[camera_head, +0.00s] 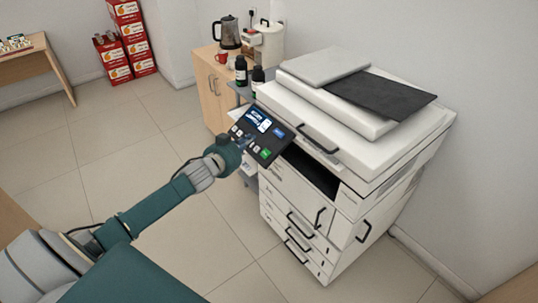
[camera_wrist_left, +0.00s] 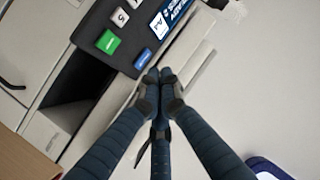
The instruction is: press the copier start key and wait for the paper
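The white copier (camera_head: 345,130) stands against the wall, with its dark control panel (camera_head: 280,133) tilted out at the left. A green key (camera_head: 265,153) is on the panel's lower edge; it shows larger in the left wrist view (camera_wrist_left: 108,42). A blue key (camera_wrist_left: 144,59) is beside it. My left gripper (camera_wrist_left: 159,76) is shut and empty, its fingertips together near the blue key and to the right of the green key. I cannot tell whether they touch the panel. The copier's dark output slot (camera_head: 311,172) shows no paper. My right gripper is not in view.
Two dark bottles (camera_head: 241,70) stand beside the copier's panel. A wooden cabinet (camera_head: 208,85) with a kettle (camera_head: 229,34) and a red mug (camera_head: 221,58) is behind. Red boxes (camera_head: 134,38) are stacked at the back. The tiled floor at left is clear.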

